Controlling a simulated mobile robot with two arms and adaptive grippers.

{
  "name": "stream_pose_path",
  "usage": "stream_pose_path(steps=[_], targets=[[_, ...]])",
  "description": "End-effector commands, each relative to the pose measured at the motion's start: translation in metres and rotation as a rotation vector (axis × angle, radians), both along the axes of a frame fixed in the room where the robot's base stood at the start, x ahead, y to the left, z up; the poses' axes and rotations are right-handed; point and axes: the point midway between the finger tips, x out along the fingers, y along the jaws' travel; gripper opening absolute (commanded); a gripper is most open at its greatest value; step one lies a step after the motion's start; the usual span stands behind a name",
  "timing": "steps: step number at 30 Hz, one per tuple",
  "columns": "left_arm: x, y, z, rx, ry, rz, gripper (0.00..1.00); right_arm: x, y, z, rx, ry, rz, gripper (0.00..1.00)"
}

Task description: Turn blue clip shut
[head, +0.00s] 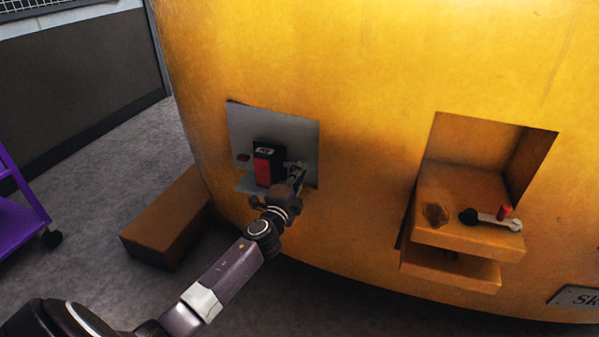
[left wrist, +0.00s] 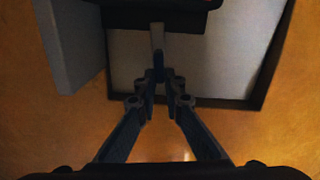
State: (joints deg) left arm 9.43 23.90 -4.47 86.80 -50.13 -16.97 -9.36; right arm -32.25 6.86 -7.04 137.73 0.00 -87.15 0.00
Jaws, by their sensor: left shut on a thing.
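My left gripper (head: 297,174) reaches up to the right side of a grey recessed panel (head: 300,133) in the yellow casting. In the left wrist view its fingertips (left wrist: 158,76) are together on a narrow upright piece (left wrist: 157,38) that sticks out past them. This piece is where the blue clip would be; its colour looks grey in the dim light, and the fingers hide its lower part. A black block with a red front (head: 263,168) stands just left of the gripper. My right gripper is not in view.
To the right, an orange recess holds a ledge (head: 440,232) with a wrench-like lever with a red knob (head: 506,212). A brown box (head: 165,225) lies on the floor at left. A purple cart (head: 18,222) stands at the far left.

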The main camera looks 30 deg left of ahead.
Motion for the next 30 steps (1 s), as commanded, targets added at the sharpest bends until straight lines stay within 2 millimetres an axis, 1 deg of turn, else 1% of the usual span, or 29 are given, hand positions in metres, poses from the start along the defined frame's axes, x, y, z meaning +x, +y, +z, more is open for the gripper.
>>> stream_pose_path(steps=[3, 9, 25, 26, 30], targets=[[0.0002, -0.0012, -0.0012, 0.055, 0.013, -0.002, 0.0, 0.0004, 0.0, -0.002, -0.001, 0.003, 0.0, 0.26], [0.0002, -0.0014, -0.0022, 0.112, 0.027, -0.003, 0.0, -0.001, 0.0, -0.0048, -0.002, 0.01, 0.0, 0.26], [0.0002, -0.0016, -0.0029, 0.132, 0.032, -0.003, 0.0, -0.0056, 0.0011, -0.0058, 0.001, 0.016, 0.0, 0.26], [0.0002, -0.0016, -0.0029, 0.132, 0.032, -0.003, 0.11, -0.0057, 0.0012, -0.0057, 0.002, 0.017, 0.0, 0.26], [0.0001, -0.0012, -0.0029, 0.131, 0.032, -0.002, 0.26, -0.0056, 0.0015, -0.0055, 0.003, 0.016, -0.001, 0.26]])
